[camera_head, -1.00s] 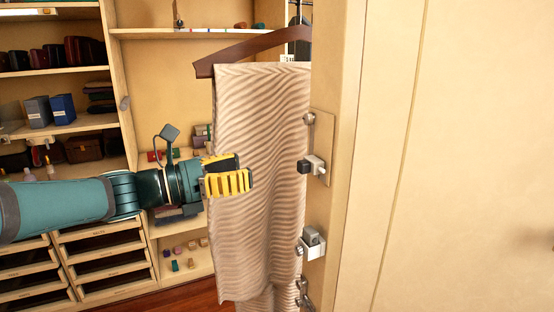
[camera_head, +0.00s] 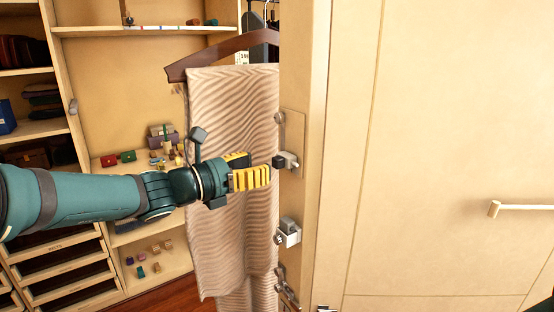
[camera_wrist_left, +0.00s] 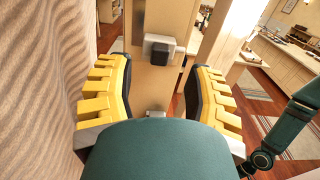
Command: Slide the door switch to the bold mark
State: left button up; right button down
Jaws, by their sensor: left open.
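The switch (camera_head: 287,162) is a grey block with a dark square knob, on a plate on the narrow edge of the beige door panel (camera_head: 318,200). In the left wrist view the switch (camera_wrist_left: 161,49) lies ahead, between the fingers. My left gripper (camera_head: 254,174), with yellow ribbed fingers, is open and empty, just left of the switch. It also shows in the left wrist view (camera_wrist_left: 162,72), its two fingers spread and not closed on the knob. I cannot make out a bold mark. My right gripper is out of view.
A wavy-patterned beige cloth (camera_head: 230,130) hangs from a brown hanger (camera_head: 225,53) right behind my left gripper. A second grey fitting (camera_head: 288,233) sits below the switch. Shelves (camera_head: 85,160) stand at left. A light door handle (camera_head: 520,207) is at right.

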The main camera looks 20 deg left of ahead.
aim_at(274, 161)
pick_arm(q)
jog(key=x, duration=0.6)
